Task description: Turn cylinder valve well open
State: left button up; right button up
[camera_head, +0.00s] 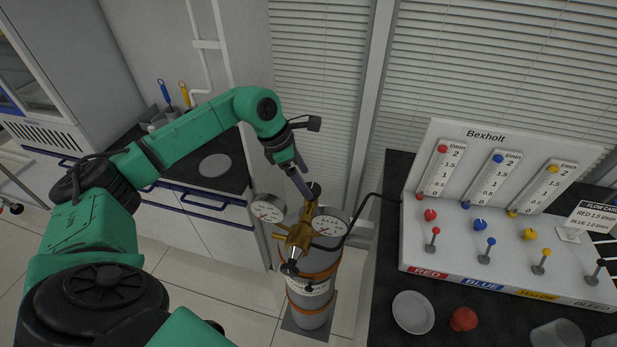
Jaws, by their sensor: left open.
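A grey gas cylinder (312,303) with orange bands stands upright on the floor between the two counters. A brass regulator (299,237) sits on its top, with a left round gauge (267,208) and a right round gauge (329,222). A dark knob (313,190), which looks like the cylinder valve, is at the top behind the regulator. My left gripper (304,190) points down from above, its fingers right beside this knob. The fingers are open; I cannot tell whether they touch or surround the knob. My right gripper is not in view.
A white Bexholt flow panel (428,249) with red, blue and yellow knobs stands on the dark right counter (384,300). A white dish (413,312) and a red ball-like object (463,319) lie in front. A dark hose runs from regulator to panel. A left counter (232,182) holds a plate (215,165).

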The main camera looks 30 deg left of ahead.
pick_arm(q)
jog(key=shift+x, duration=1.2)
jog(key=shift+f, duration=0.2)
jog(key=shift+d, duration=0.1)
jog(key=c, duration=1.4)
jog(key=shift+o, duration=0.2)
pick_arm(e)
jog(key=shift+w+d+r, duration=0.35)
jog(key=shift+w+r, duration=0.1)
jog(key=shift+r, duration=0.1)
